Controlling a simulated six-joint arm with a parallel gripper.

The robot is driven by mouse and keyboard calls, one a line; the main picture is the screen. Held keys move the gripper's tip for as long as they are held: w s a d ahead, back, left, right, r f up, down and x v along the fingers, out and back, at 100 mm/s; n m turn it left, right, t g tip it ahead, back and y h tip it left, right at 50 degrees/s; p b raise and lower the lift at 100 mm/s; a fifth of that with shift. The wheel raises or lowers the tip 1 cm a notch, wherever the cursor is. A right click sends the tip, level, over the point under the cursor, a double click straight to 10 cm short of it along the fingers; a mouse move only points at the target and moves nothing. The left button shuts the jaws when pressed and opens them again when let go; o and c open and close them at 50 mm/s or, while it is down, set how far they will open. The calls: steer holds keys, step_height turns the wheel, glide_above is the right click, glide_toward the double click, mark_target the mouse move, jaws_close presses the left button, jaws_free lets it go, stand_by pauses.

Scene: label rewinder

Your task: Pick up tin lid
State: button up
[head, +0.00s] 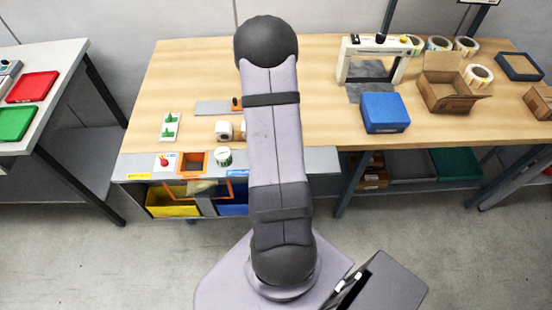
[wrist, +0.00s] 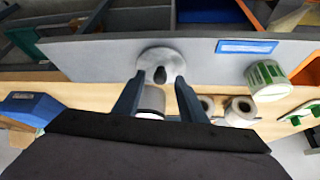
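The tin lid (wrist: 152,60) is a round grey disc with a small dark knob. In the wrist view it lies on the grey strip along the bench edge, at upper middle. My gripper (wrist: 160,82) is open, its two dark fingers pointing toward the lid. The knob appears between the fingertips, but I cannot tell how far below them it is. The fingers hold nothing that I can see. In the head view my arm covers both the lid and the gripper.
A roll with green labels (wrist: 266,78) stands on the strip, right of the lid in the wrist view. A pale roll (wrist: 152,99) shows between my fingers. Other white rolls (wrist: 240,108) stand nearby. A blue box (head: 385,112) and a label machine (head: 345,62) stand on the bench.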

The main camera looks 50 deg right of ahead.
steer(key=shift+w+d+f, duration=0.1)
steer(key=shift+d+f, duration=0.05)
steer(key=shift+f, duration=0.1)
steer(key=shift+c, duration=0.7)
jaws_close()
steer(key=shift+r, duration=0.1)
